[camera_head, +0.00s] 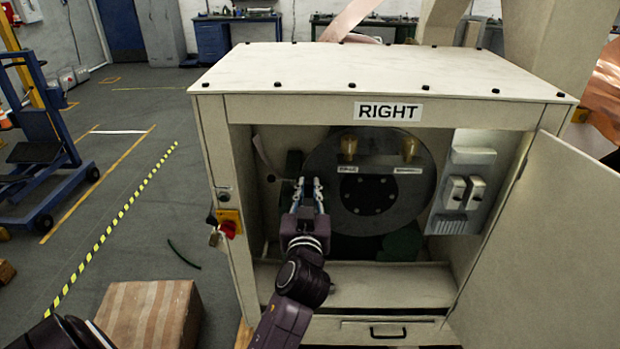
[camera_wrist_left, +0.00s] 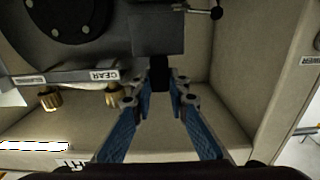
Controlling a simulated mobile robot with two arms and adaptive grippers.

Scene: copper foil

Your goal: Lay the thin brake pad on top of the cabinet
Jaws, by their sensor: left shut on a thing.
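The cabinet (camera_head: 365,72) is cream, with a flat top, a "RIGHT" label and its front door open. My left gripper (camera_head: 309,188) reaches into its open front, left of a large grey disc (camera_head: 330,200). In the left wrist view, the gripper's blue fingers (camera_wrist_left: 160,88) close on a small dark piece, which seems to be the thin brake pad (camera_wrist_left: 160,70). The pad is right against a grey block (camera_wrist_left: 158,32), and I cannot tell whether they touch. In the head view I cannot make out the pad. My right gripper is not in view.
The cabinet top is bare apart from small black studs along its edges. The open door (camera_head: 545,245) stands at the right. Two brass knobs (camera_head: 348,148) and a switch box (camera_head: 465,190) are inside. A cardboard box (camera_head: 150,315) stands on the floor at lower left.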

